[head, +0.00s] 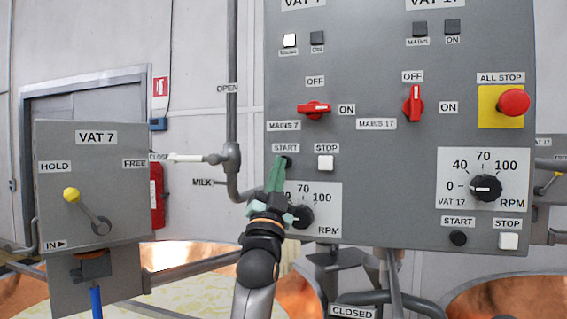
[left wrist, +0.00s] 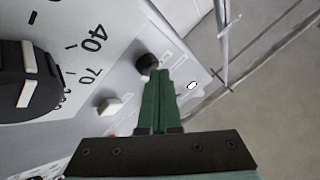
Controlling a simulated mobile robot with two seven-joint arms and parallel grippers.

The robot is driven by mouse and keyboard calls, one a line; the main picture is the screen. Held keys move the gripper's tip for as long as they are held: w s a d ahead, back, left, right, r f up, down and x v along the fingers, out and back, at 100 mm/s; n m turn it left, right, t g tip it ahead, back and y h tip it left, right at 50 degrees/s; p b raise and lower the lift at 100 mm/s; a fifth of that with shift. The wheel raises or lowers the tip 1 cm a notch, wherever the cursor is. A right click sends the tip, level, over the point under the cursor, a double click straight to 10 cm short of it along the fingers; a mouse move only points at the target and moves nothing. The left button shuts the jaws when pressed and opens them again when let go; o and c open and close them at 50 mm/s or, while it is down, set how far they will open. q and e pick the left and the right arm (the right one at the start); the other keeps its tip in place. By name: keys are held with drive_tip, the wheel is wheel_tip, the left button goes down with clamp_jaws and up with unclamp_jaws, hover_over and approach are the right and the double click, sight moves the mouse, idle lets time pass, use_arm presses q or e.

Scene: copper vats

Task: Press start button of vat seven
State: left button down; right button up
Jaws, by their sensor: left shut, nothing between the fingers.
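The black START button (head: 286,162) of vat seven sits on the grey control panel (head: 360,60), under the START label and left of the white STOP button (head: 325,162). My left gripper (head: 279,162) is shut and empty. Its green fingertips reach up to the START button and partly cover it in the head view. In the left wrist view the fingertips (left wrist: 160,74) lie right beside the black START button (left wrist: 147,63); I cannot tell whether they touch it. The white STOP button (left wrist: 109,106) is to their left. My right gripper is not in view.
The red MAINS 7 switch (head: 314,108) lies horizontal, toward ON, and a lamp (head: 290,40) above is white. A speed knob (head: 299,216) is behind my wrist. Vat 17 controls and a red ALL STOP button (head: 513,102) are at right. A VAT 7 lever box (head: 95,220) is at left.

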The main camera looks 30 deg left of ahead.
use_arm(q)
drive_tip(key=shift+w+a, duration=0.1)
drive_tip(key=shift+w, duration=0.15)
drive_tip(key=shift+s, duration=0.15)
idle(0.4)
drive_tip(key=shift+s+d, duration=0.2)
drive_tip(key=shift+s, duration=0.5)
drive_tip(key=shift+s+d, duration=0.2)
drive_tip(key=shift+s, duration=0.6)
drive_tip(key=shift+s+d, duration=0.2)
drive_tip(key=shift+s, duration=0.65)
drive_tip(key=shift+s+d, duration=0.2)
drive_tip(key=shift+s, duration=0.6)
